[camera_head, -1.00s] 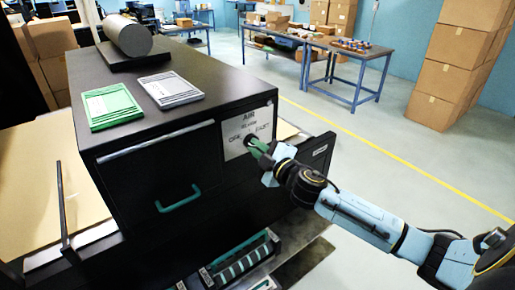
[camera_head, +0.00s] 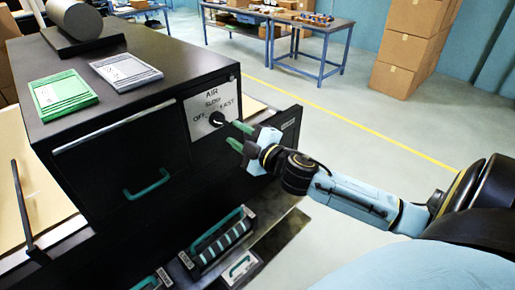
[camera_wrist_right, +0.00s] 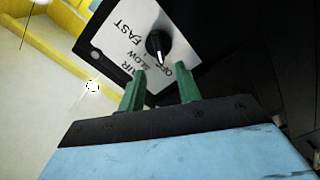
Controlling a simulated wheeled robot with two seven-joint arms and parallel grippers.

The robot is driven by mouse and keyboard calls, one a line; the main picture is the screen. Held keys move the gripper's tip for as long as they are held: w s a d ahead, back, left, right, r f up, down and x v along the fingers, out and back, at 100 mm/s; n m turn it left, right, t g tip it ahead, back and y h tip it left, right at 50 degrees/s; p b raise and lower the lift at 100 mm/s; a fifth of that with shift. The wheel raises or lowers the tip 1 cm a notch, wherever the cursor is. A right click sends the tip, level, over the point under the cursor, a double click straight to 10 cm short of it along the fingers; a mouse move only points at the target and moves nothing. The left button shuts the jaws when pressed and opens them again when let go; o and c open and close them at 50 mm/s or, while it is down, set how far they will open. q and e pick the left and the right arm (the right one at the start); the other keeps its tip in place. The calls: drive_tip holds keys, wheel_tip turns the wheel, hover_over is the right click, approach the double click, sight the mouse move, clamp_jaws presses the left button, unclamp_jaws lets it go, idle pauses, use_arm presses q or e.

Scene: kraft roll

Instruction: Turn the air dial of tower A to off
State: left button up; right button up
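The air dial (camera_head: 217,119) is a round black knob with a white mark. It sits on a pale panel (camera_head: 196,107) lettered AIR, SLOW, OFF and FAST, on the front of a black cabinet (camera_head: 120,160). The wrist view shows the dial (camera_wrist_right: 157,46) with its white mark pointing down the picture, between SLOW and OFF and seemingly nearer OFF. My right gripper (camera_head: 240,136) is just right of the dial, apart from it. Its green fingers are spread and empty; they also show in the wrist view (camera_wrist_right: 160,88), below the dial. My left gripper is out of view.
A green pad (camera_head: 62,95), a grey pad (camera_head: 126,70) and a dark grey roll (camera_head: 75,18) are on the cabinet top. A teal handle (camera_head: 147,186) sticks out of its front. A rack with teal parts (camera_head: 222,240) stands low in front.

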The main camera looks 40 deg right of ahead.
drive_tip(key=s, duration=0.7)
drive_tip(key=shift+s+d+b, duration=0.15)
drive_tip(key=shift+d+b, duration=0.15)
drive_tip(key=shift+b, duration=0.15)
drive_tip(key=s+d+f+m+g+h+b, duration=0.1)
drive_tip(key=d+f+m+g+h, duration=0.15)
drive_tip(key=f, duration=0.85)
drive_tip(key=s+d+f+m+g+h+b, duration=0.15)
drive_tip(key=d+f, duration=0.25)
drive_tip(key=f, duration=0.8)
drive_tip(key=s+f+m+g+b, duration=0.1)
drive_tip(key=s+f+m+g, duration=0.35)
drive_tip(key=f, duration=1.25)
drive_tip(key=s+a+f+g+y+b, duration=0.15)
drive_tip(key=s+a+f+g, duration=0.35)
drive_tip(key=s+f, duration=0.95)
drive_tip(key=s+a+f+m+g+b, duration=0.1)
drive_tip(key=s+a+f, duration=0.4)
drive_tip(key=s, duration=0.3)
drive_tip(key=s+a+f+m+g+b, duration=0.1)
drive_tip(key=s+a+f+g, duration=0.1)
drive_tip(key=s+a+f, duration=0.2)
drive_tip(key=s+a+y, duration=0.1)
drive_tip(key=s+a, duration=0.1)
drive_tip(key=s, duration=0.2)
drive_tip(key=shift+s+f, duration=0.35)
drive_tip(key=shift+f, duration=0.05)
drive_tip(key=shift+g, duration=0.25)
drive_tip(key=shift+c, duration=0.2)
